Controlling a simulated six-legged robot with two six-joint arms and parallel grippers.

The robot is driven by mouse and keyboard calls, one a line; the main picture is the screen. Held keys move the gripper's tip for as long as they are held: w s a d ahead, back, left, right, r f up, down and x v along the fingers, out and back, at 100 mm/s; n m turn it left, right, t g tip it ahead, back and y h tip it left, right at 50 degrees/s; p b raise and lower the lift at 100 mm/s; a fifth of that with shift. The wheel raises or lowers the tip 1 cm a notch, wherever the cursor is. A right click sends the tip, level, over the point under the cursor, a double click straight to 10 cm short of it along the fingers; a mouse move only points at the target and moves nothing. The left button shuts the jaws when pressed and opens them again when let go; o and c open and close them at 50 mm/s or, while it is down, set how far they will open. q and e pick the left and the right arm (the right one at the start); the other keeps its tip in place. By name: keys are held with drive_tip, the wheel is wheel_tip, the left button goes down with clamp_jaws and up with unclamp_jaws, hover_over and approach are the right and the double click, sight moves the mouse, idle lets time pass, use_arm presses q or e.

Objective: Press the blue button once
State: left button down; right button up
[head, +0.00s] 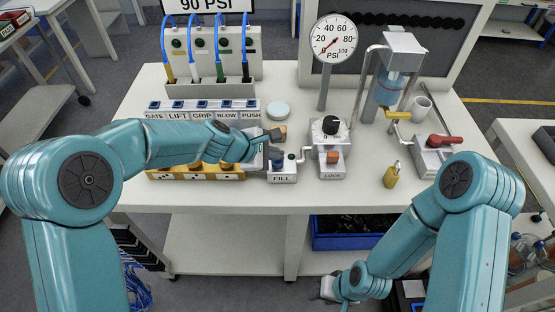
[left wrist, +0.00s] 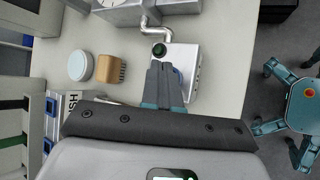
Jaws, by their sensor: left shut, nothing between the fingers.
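A white box labelled FILL (head: 283,177) stands near the front edge of the table, with a dark blue button (head: 277,163) on its top. My left gripper (head: 268,158) is shut and empty, right at the box beside the button. In the left wrist view, the shut fingers (left wrist: 165,68) lie over the white box (left wrist: 190,72). A bit of blue (left wrist: 177,71) shows at their right edge, and the fingers hide the rest. I cannot tell whether they touch the button. My right gripper (head: 330,288) hangs low in front of the table; its fingers are unclear.
A wooden brush (left wrist: 109,69) and a pale round disc (left wrist: 80,66) lie behind. A row of labelled boxes (head: 203,109) is to the left. A brass padlock (head: 392,175) is at right.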

sight(274, 163)
use_arm(q)
drive_tip(key=shift+f+b, duration=0.35)
drive_tip(key=shift+f, duration=0.05)
drive_tip(key=shift+r, duration=0.1)
idle(0.4)
drive_tip(key=shift+r+p, duration=0.9)
drive_tip(key=shift+p, duration=0.05)
wheel_tip(274, 163, up, 5)
drive_tip(key=p, duration=0.4)
drive_tip(key=shift+p, duration=0.4)
drive_tip(key=shift+a, duration=0.1)
